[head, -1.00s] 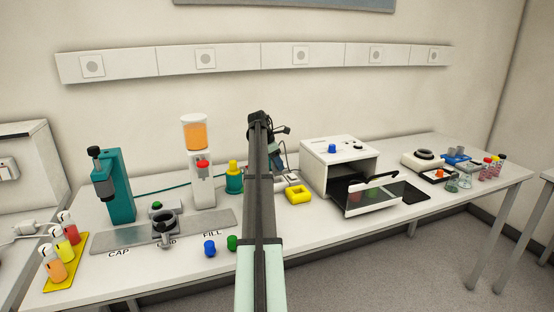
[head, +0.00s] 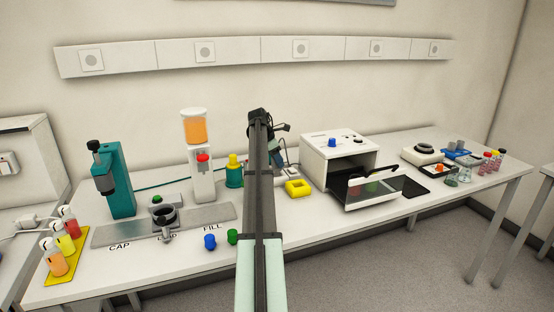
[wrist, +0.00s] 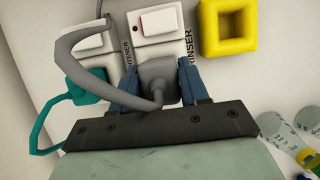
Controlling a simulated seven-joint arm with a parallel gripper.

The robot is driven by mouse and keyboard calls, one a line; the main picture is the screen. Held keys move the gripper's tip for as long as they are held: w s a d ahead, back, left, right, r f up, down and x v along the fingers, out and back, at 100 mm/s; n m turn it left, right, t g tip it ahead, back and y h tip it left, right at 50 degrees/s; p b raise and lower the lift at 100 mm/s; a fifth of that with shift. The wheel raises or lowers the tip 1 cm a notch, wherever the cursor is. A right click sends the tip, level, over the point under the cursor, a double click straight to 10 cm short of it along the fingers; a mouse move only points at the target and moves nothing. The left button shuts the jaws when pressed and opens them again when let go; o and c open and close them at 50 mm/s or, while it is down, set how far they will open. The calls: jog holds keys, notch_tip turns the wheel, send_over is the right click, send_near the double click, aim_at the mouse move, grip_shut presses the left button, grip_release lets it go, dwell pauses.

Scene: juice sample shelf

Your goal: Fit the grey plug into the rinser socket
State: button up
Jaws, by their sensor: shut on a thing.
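My gripper (wrist: 158,82) is shut on the grey plug (wrist: 158,78), its blue fingers on either side of it in the wrist view. A grey cable loops from the plug to the upper left. The rinser socket (wrist: 159,22) is a white block with a white rocker and the word RINSER on its right side. The plug overlaps the near end of this block; its front is hidden, so I cannot tell whether it is seated. In the head view my gripper (head: 276,158) is partly behind my arm, beside the sockets (head: 293,172).
Left of the rinser socket is another white switched socket (wrist: 92,37), its label partly hidden. A teal plug (wrist: 88,84) with a teal cable is at the left. A yellow square ring (wrist: 228,48) stands close on the right. A white oven-like box (head: 325,158) stands further right.

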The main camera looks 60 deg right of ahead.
jog(key=shift+f, duration=1.65)
dwell(1.3)
jog(key=o, duration=1.2)
jog(key=shift+c, duration=0.2)
jog(key=shift+r, duration=0.15)
jog(key=v, duration=1.3)
jog(key=shift+r, duration=0.25)
jog(key=shift+w+a, duration=0.15)
jog(key=shift+w, duration=0.05)
